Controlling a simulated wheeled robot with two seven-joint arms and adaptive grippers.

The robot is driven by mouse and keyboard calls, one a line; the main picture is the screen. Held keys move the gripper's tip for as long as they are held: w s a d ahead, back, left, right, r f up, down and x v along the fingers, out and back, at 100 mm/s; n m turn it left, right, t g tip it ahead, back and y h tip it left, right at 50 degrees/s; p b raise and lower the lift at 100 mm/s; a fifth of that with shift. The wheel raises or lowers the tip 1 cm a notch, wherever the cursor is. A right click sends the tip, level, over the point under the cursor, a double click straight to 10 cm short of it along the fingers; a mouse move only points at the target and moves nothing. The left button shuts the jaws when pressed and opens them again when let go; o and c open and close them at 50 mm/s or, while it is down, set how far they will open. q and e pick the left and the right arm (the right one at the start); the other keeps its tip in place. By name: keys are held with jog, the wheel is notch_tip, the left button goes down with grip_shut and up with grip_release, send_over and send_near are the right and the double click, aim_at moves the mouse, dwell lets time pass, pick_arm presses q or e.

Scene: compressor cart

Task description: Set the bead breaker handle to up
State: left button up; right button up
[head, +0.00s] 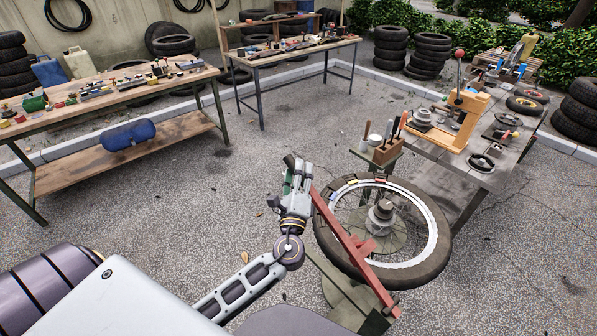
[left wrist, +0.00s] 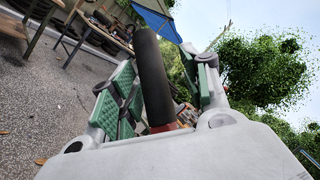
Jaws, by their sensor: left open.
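The bead breaker handle is a long red lever (head: 345,238) that slants along the left side of the wheel (head: 433,262) on the tyre stand. Its upper end is at my left gripper (head: 298,172). In the left wrist view, a black cylindrical grip (left wrist: 153,80) with a red base stands between the green-padded fingers of my left gripper (left wrist: 160,85). The fingers are open on either side of the grip, with a visible gap at least on the right. Whether either pad touches it I cannot tell. My right gripper is not in view.
A wooden block with tools (head: 383,150) stands just behind the wheel. An orange press (head: 462,118) stands on the right bench. Workbenches (head: 105,92) with small parts are at the left and back. The paved ground (head: 230,190) left of the stand is clear.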

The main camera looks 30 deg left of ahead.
pick_arm(q)
jog(key=v, duration=1.1)
jog(key=shift+a, duration=0.1)
dwell(0.5)
